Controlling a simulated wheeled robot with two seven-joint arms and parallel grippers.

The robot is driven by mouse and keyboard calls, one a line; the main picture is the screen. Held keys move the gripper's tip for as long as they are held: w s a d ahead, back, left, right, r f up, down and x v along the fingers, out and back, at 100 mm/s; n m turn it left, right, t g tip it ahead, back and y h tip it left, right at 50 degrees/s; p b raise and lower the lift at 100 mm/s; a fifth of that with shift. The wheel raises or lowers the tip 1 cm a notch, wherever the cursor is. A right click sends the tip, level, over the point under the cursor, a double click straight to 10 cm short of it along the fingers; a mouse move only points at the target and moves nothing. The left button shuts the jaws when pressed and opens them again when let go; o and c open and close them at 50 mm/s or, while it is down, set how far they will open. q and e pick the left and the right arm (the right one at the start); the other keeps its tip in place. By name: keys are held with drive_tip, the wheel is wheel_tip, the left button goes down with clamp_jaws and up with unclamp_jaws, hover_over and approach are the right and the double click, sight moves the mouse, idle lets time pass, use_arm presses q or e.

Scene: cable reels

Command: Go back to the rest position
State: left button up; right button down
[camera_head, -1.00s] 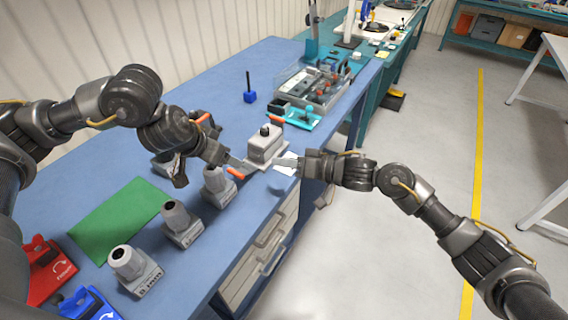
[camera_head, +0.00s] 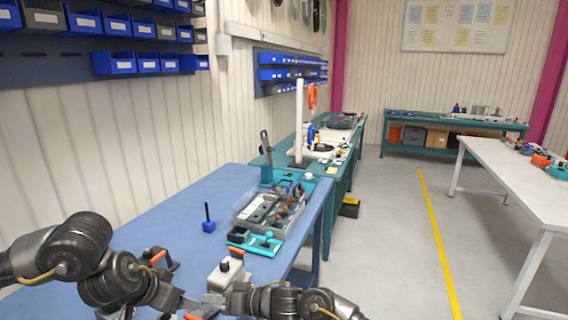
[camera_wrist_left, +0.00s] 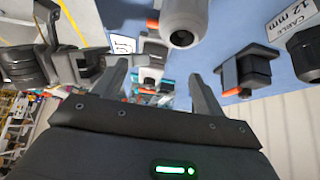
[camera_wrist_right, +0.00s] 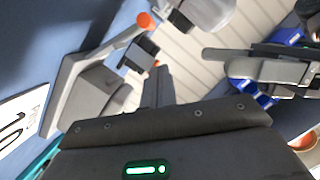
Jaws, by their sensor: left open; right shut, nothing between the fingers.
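My left gripper (camera_head: 186,304) is at the bottom of the head view, low over the near part of the blue workbench (camera_head: 160,215). In the left wrist view its two fingers (camera_wrist_left: 156,88) stand wide apart with nothing held between them. My right gripper (camera_head: 212,299) is just right of it, by the grey block-shaped device (camera_head: 226,275). In the right wrist view its fingers (camera_wrist_right: 158,85) are together and empty. Whether the right fingers touch the device cannot be told.
A clear tray of tools (camera_head: 270,212) and a teal holder (camera_head: 256,243) stand farther back on the bench. Blue bins (camera_head: 115,62) hang on the wall. Open floor (camera_head: 392,240) lies to the right.

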drive_tip(key=shift+w+a, duration=0.1)
drive_tip(key=shift+a, duration=0.55)
drive_tip(key=shift+w+a+f, duration=0.1)
drive_tip(key=shift+a+f, duration=0.05)
drive_tip(key=shift+a, duration=0.05)
use_arm(q)
drive_tip(key=shift+w+d+f, duration=0.3)
drive_tip(key=shift+w+f, duration=0.15)
drive_tip(key=shift+f, duration=0.05)
use_arm(e)
drive_tip(key=shift+d, duration=0.15)
use_arm(q)
drive_tip(key=shift+s+a+r, duration=0.1)
drive_tip(key=shift+r, duration=0.1)
